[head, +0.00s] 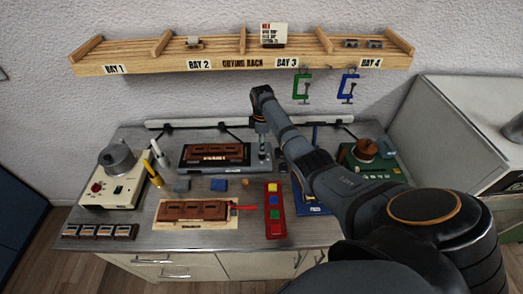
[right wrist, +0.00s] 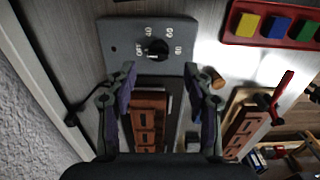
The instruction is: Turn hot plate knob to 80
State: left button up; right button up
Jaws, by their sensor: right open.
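The hot plate (head: 186,167) is a dark grey slab at the back of the bench with a brown slotted wooden part (head: 215,152) on it. In the right wrist view its grey panel (right wrist: 118,35) carries a black knob (right wrist: 157,49) with white marks OFF, 40, 60 and 80 around it. The knob's pale pointer seems to face OFF, but it is small. My right gripper (head: 263,150) points down over the right end of the hot plate. Its open fingers (right wrist: 160,72) stand either side of the knob's line, apart from the knob and empty. My left gripper is out of view.
A red tray of colored blocks (head: 275,232) and a second wooden part on a pale board (head: 163,229) lie in front. A cream machine (head: 100,192) stands left, a green one (head: 380,164) right. The drying rack (head: 150,66) hangs above.

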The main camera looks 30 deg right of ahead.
notch_tip(320, 180, down, 5)
jog(key=shift+w+f, duration=0.15)
jog(key=shift+f, duration=0.2)
jog(key=shift+c, duration=0.4)
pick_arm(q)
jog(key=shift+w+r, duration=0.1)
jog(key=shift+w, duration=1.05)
pick_arm(e)
grip_shut()
